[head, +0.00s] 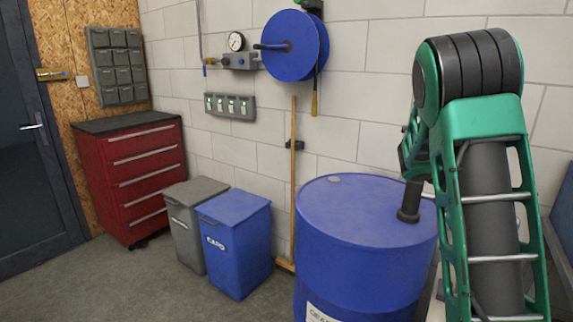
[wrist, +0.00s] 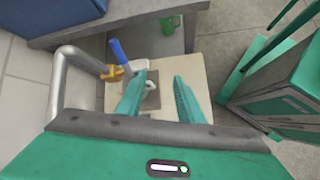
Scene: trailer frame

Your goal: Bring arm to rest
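My arm, with green links and dark joints, rises on the right of the head view and bends at a dark joint near the top. My gripper (wrist: 160,77) shows in the wrist view with its two green fingers apart and nothing held between them. Beyond the fingers is a pale surface (wrist: 205,72) with a small grey-and-white item and a blue-handled tool (wrist: 121,55) on it. I cannot tell how far below the fingers they lie. In the head view I cannot make out the fingers.
Blue (head: 238,245) and grey (head: 187,230) bins and a red drawer cabinet (head: 135,175) stand along the wall. A curved pale pipe (wrist: 60,85) is near my gripper. Floor at front left is clear.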

